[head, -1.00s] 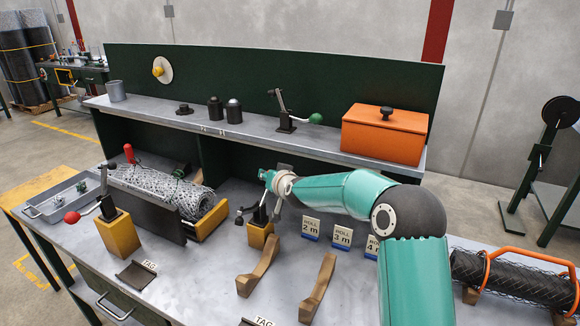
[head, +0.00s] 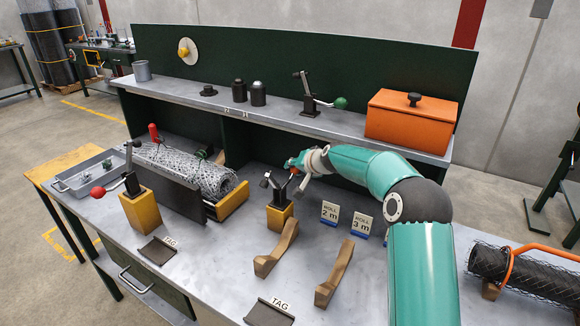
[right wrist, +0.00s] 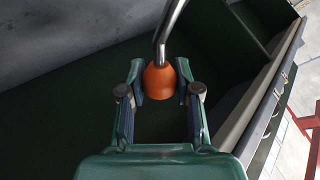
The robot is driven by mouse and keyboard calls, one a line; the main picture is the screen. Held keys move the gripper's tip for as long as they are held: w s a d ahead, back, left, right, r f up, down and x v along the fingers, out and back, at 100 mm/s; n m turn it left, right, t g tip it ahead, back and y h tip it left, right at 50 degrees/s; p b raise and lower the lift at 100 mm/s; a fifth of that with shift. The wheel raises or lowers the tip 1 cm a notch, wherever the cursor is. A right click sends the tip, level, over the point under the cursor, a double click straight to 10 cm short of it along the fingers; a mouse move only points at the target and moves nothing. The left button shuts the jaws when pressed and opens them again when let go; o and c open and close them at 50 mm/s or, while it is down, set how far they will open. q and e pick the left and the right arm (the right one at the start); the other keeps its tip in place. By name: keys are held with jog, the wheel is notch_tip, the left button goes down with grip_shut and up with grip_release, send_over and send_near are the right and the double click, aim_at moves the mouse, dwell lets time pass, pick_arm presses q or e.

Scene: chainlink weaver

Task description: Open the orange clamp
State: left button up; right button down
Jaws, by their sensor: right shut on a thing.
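The orange clamp stands on a yellow block (head: 280,217) in the middle of the workbench, with a dark metal body (head: 279,193) on top. In the right wrist view its bright steel lever (right wrist: 166,32) ends in an orange knob (right wrist: 159,82). My right gripper (head: 291,164) is at the lever's end, above and slightly right of the block. In the right wrist view its fingers (right wrist: 158,92) stand on both sides of the knob and are shut on it. In the head view the gripper mostly hides the knob. My left gripper is out of view.
A red-knobbed clamp (head: 131,187) stands to the left, beside a mesh roll (head: 185,168) in a cradle. A green-knobbed clamp (head: 312,98) and an orange box (head: 411,125) sit on the shelf.

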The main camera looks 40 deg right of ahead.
jog(key=shift+w+d+f+m+y+p, duration=0.1)
jog(key=shift+d+f+m+y+p, duration=0.15)
jog(key=shift+m+y+p, duration=0.05)
jog(key=shift+f+b, duration=0.75)
jog(key=shift+f, duration=0.15)
jog(key=c, duration=0.8)
grip_release()
jog(key=shift+f, duration=0.1)
jog(key=v, duration=1.2)
jog(key=shift+w+d+r, duration=0.1)
jog(key=shift+w+r, duration=0.05)
jog(key=shift+r, duration=0.05)
jog(key=shift+r, duration=0.1)
